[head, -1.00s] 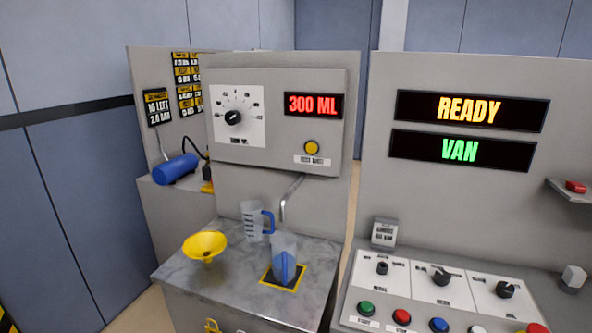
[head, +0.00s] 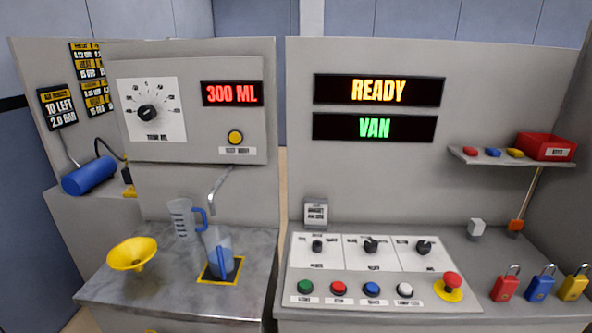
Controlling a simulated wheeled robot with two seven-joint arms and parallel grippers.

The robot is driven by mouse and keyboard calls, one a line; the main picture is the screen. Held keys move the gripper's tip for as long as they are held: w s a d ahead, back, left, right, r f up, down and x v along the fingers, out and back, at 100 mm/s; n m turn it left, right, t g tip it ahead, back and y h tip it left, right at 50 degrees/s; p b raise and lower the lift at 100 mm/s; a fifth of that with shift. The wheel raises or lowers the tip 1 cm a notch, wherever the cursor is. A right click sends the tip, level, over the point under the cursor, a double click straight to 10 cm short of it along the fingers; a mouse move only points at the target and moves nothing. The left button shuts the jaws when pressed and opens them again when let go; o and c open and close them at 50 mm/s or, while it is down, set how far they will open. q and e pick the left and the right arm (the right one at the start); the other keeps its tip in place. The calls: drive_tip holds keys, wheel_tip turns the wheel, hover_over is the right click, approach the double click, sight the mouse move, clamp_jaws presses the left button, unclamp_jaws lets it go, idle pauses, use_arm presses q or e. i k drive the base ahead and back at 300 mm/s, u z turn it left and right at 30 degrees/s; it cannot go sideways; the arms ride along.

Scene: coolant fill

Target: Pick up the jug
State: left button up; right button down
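A clear jug (head: 213,243) stands upright under the bent spout (head: 221,187), on a dark pad with a yellow border (head: 235,276). Its lower part looks blue, and a darker blue upright strip shows on it, perhaps its handle. A second clear jug (head: 181,219) with dark graduation marks and a blue handle on its right side stands just behind and to the left, on the grey counter. Neither of my grippers shows in the head view.
A yellow funnel (head: 132,254) lies on the counter (head: 160,290) at left. The dispenser display (head: 232,93) reads 300 ML. To the right are a button panel (head: 350,286), several padlocks (head: 540,287) and a shelf with a red bin (head: 545,147).

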sight(217, 238)
drive_tip(key=k, duration=1.35)
drive_tip(key=i, duration=0.95)
drive_tip(key=z, duration=0.6)
